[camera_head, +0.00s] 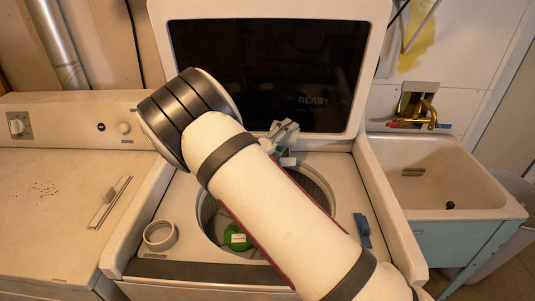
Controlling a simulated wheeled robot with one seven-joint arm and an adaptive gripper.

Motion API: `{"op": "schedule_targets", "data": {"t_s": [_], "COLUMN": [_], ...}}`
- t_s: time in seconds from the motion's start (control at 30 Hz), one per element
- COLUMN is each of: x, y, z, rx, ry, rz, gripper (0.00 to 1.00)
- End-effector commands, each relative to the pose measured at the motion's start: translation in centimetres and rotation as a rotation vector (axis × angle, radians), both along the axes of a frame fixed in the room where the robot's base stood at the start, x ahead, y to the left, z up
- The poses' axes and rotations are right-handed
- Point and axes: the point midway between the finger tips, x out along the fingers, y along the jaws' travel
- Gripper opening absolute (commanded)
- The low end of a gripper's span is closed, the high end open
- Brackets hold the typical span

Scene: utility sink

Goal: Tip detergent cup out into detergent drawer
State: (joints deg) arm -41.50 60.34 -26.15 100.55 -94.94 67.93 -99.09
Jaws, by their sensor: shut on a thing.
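My gripper (284,133) is over the back part of the open washer's tub, beyond my forearm. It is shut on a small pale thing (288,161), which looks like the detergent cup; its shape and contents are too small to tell. A round, pale, open-topped holder (160,235) is at the front left of the washer top, with dark marking in front of it. It may be the detergent drawer, but I cannot tell for sure. My gripper is well apart from it, behind and to its right.
The washer lid (268,12) stands open behind. A green thing with a white patch (237,238) lies in the tub (210,215). A blue object (362,230) is on the washer's right rim. A sink (440,170) stands at right, a dryer (60,190) at left.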

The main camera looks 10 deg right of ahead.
Motion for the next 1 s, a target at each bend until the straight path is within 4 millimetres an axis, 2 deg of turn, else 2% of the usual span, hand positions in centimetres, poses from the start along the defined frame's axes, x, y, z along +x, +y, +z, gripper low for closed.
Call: {"op": "schedule_targets", "data": {"t_s": [1.0], "x": [0.19], "y": [0.36], "z": [-0.01], "rx": [-0.098], "ry": [0.05], "rz": [0.0], "gripper": [0.3]}}
